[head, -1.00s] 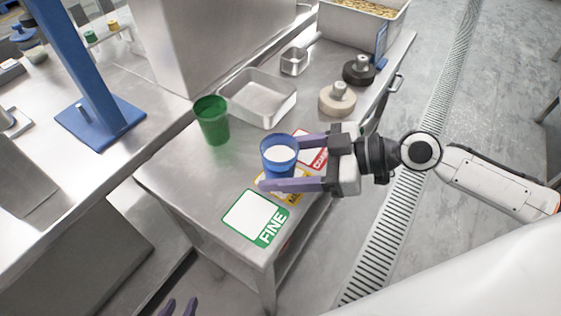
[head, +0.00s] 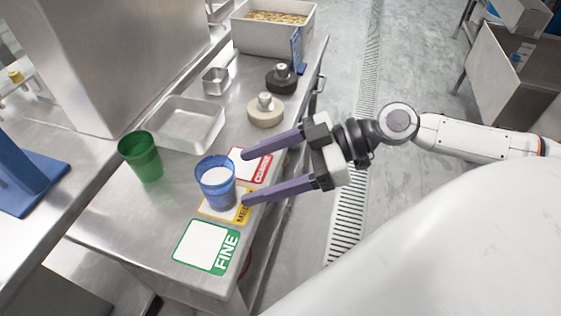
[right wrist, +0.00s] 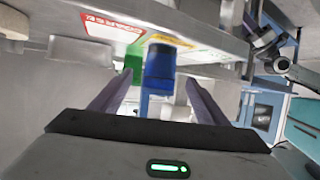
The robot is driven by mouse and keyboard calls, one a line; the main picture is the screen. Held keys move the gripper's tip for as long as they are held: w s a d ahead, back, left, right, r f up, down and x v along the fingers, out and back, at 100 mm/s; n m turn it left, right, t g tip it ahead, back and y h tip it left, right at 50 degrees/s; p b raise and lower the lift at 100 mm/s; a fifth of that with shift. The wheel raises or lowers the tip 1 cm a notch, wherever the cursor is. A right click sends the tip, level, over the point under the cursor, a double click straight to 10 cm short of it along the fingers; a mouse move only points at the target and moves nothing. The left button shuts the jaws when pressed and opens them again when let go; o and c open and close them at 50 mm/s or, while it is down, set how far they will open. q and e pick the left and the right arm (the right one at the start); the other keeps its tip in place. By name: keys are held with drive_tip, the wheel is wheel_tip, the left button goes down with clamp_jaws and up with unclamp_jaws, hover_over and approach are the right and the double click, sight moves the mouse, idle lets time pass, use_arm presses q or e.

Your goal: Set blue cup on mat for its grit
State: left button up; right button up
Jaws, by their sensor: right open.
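The blue cup (head: 216,184), with white contents, stands upright on the yellow medium mat (head: 238,207), covering much of it. The red coarse mat (head: 262,167) lies behind it and the green-edged fine mat (head: 206,245) in front. My right gripper (head: 246,178) is open to the right of the cup, its fingertips apart from the cup on that side. In the right wrist view the blue cup (right wrist: 160,68) appears ahead, between the open fingers (right wrist: 160,95). My left gripper is not in view.
A green cup (head: 141,158) stands left of the blue cup. Behind are an empty steel tray (head: 185,122), a small steel pan (head: 216,82), a beige round piece (head: 265,111), a dark one (head: 281,80) and a bin of beans (head: 262,38). A blue stand (head: 28,182) is at left.

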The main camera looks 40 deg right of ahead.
drive_tip(key=shift+p+v, duration=0.45)
drive_tip(key=shift+v, duration=1.7)
